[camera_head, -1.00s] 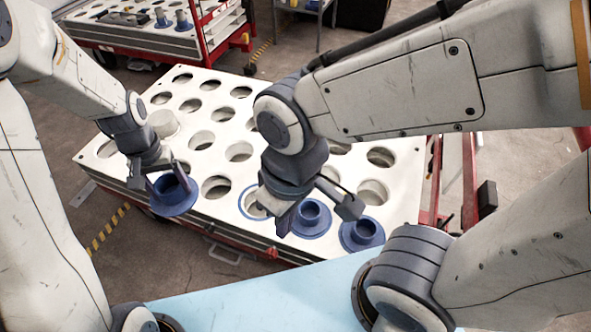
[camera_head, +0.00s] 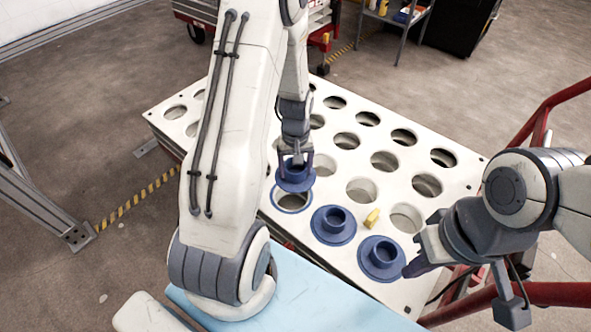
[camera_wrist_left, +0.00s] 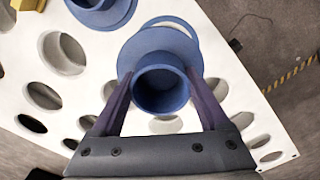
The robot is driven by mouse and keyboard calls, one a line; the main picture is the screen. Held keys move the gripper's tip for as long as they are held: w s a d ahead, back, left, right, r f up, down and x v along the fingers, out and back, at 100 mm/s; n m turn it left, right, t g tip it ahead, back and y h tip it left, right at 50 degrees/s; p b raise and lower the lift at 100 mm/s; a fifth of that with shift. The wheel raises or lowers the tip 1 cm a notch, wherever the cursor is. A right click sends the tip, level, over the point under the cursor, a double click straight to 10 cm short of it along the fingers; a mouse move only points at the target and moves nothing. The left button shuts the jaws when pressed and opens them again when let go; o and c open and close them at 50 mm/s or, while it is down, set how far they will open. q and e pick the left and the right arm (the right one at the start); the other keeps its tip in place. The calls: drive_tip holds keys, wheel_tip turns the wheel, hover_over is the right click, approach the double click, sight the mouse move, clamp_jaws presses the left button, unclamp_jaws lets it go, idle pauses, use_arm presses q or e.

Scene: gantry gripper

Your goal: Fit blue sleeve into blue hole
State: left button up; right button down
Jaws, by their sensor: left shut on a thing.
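My left gripper (camera_head: 295,172) is shut on the blue sleeve (camera_head: 296,184), a flanged tube held upright just above the blue-ringed hole (camera_head: 292,203). The sleeve is apart from the panel in the head view and sits slightly behind the hole's centre. In the left wrist view the sleeve (camera_wrist_left: 160,88) is between both fingers, and its flange covers most of the blue ring (camera_wrist_left: 178,22). My right gripper (camera_head: 418,262) is at the right, beside a seated blue sleeve (camera_head: 382,258); its finger opening is not clear.
Another blue sleeve (camera_head: 333,224) sits in the white panel (camera_head: 320,188) between the blue-ringed hole and the right sleeve. A small yellow object (camera_head: 372,218) lies on the panel behind them. Several open holes fill the rest. A light blue surface (camera_head: 300,290) is in front.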

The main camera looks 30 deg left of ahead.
sight(292, 183)
use_arm(q)
drive_tip(key=shift+s+a+f+n, duration=0.25)
drive_tip(key=shift+a+f+n, duration=0.25)
drive_tip(key=shift+a, duration=0.15)
drive_tip(key=shift+d, duration=0.1)
drive_tip(key=shift+r, duration=0.1)
drive_tip(key=shift+f+b, duration=1.65)
drive_tip(key=shift+f, duration=1.3)
drive_tip(key=shift+p, duration=0.7)
drive_tip(key=shift+f+b, duration=1)
drive_tip(key=shift+f, duration=0.75)
drive_tip(key=o, duration=1.5)
